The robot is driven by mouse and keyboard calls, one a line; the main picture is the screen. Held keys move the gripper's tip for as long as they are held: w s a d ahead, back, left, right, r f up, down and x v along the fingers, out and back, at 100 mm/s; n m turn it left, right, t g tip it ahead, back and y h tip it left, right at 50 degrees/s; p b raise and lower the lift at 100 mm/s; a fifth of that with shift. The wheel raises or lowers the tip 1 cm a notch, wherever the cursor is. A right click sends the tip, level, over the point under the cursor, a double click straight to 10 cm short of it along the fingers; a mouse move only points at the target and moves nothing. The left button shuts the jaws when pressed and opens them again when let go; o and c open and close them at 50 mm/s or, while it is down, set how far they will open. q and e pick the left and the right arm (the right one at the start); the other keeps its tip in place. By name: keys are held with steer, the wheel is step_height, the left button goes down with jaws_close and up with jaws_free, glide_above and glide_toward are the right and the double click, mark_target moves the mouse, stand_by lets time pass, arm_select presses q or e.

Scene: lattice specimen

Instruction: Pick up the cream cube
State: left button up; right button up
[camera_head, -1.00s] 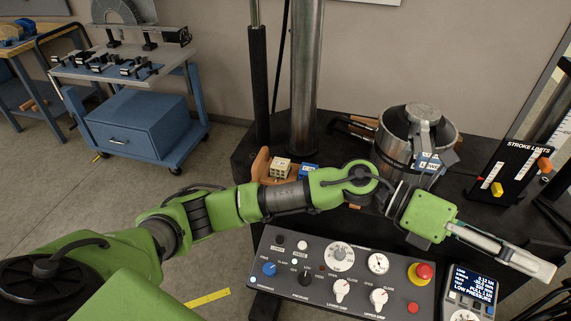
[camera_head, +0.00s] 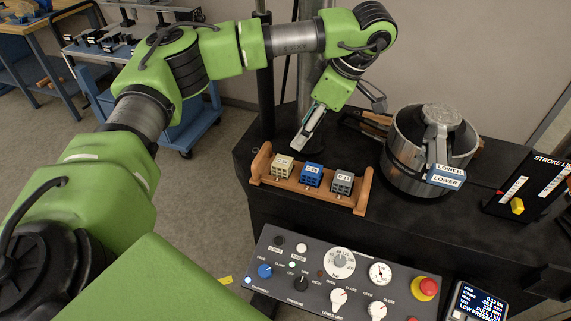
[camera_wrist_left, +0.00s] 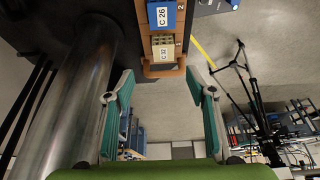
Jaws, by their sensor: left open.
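The cream cube (camera_head: 283,166) is a small lattice block with a white label on top. It sits at the left end of a wooden rack (camera_head: 363,190), beside a blue cube (camera_head: 311,175) and a grey cube (camera_head: 342,184). My left gripper (camera_head: 304,143) is above and behind the rack, apart from the cubes. In the left wrist view its teal fingers (camera_wrist_left: 160,95) are spread with nothing between them, and the cream cube (camera_wrist_left: 163,49) shows ahead of the fingertips, near the top. My right gripper is not seen.
A steel pot-like grip (camera_head: 399,160) labelled LOWER stands right of the rack. A control panel (camera_head: 300,285) with a red button lies in front. A steel column (camera_wrist_left: 75,90) rises close beside my left gripper in the wrist view. A stroke-limit board (camera_head: 520,195) stands at right.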

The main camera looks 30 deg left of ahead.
arm_select(q)
steer(key=p, duration=0.1)
glide_above(284, 162)
steer(key=w+d, duration=0.1)
steer(key=d, duration=0.1)
step_height(284, 162, down, 6)
steer(key=shift+f, duration=0.15)
steer(key=shift+s+a+f+p, duration=0.1)
steer(key=shift+f+p, duration=0.2)
steer(key=shift+f, duration=0.05)
steer(key=p+x, duration=0.2)
steer(key=x, duration=0.2)
steer(key=shift+s+f, duration=0.1)
steer(key=shift+s, duration=0.1)
steer(key=shift+a+f, duration=0.1)
steer(key=shift+f, duration=0.25)
steer(key=c, duration=1.1)
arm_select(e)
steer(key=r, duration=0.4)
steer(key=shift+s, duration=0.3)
